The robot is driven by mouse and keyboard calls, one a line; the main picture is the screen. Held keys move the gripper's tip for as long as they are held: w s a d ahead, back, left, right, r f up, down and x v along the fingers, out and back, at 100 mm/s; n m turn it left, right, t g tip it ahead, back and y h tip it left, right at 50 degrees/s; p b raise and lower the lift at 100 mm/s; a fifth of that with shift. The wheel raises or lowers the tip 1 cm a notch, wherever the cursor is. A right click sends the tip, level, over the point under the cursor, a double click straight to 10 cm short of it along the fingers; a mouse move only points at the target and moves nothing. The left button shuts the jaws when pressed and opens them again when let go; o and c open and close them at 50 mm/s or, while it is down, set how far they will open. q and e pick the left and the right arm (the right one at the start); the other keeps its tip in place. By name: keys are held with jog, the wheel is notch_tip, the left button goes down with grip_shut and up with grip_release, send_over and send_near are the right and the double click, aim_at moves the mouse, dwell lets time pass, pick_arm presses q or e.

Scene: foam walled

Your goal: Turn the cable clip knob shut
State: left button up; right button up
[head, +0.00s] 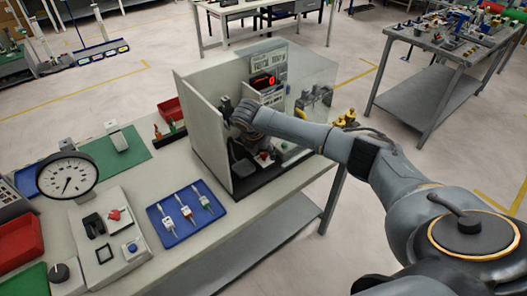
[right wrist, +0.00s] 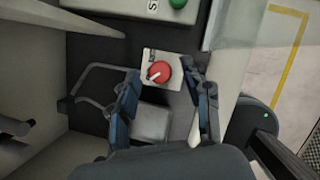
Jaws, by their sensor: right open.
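A red round knob (right wrist: 160,71) with a white pointer mark, apparently the cable clip knob, sits on a small white plate (right wrist: 174,87) on the dark booth floor. Its pointer slants toward the lower left in the right wrist view. My right gripper (right wrist: 172,84) is open, with one blue-and-grey finger on each side of the plate and nothing held. I cannot tell how high the fingertips are above the knob. In the head view my right arm reaches into the booth, and a small red spot, likely this knob (head: 264,156), shows below the wrist. My left gripper is not in view.
Pale booth walls (head: 210,135) and a clear panel (head: 312,80) enclose the work spot closely. A bent grey rod (right wrist: 88,82) and a grey block (right wrist: 153,121) lie near the fingers. A green button (right wrist: 178,4) is beyond. A blue tray (head: 170,238) stands outside.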

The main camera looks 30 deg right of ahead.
jog(key=shift+w+d+f, duration=0.1)
jog(key=shift+d+f, duration=0.1)
jog(key=shift+f, duration=0.5)
grip_shut()
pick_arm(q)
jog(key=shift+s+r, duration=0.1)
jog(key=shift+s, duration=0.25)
